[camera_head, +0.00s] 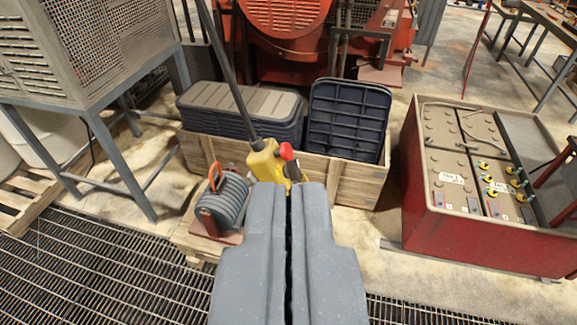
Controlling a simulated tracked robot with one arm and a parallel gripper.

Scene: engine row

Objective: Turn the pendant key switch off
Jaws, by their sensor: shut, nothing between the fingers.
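A yellow pendant (264,163) hangs on a thick black cable (228,72) that comes down from the top of the picture. A red button (286,151) sticks out at its upper right. I cannot make out the key switch on it. The pendant shows just beyond the tips of my gripper (288,187), which partly cover its lower side. My gripper is shut and empty, with its two grey fingers side by side. I cannot tell whether the tips touch the pendant.
A wooden crate (340,180) with dark plastic bins (347,120) stands behind the pendant. A grey coiled item (226,203) is left of it. A red-sided battery box (470,240) stands right, a grey vented cabinet (90,50) left. Grating (90,270) covers the near floor.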

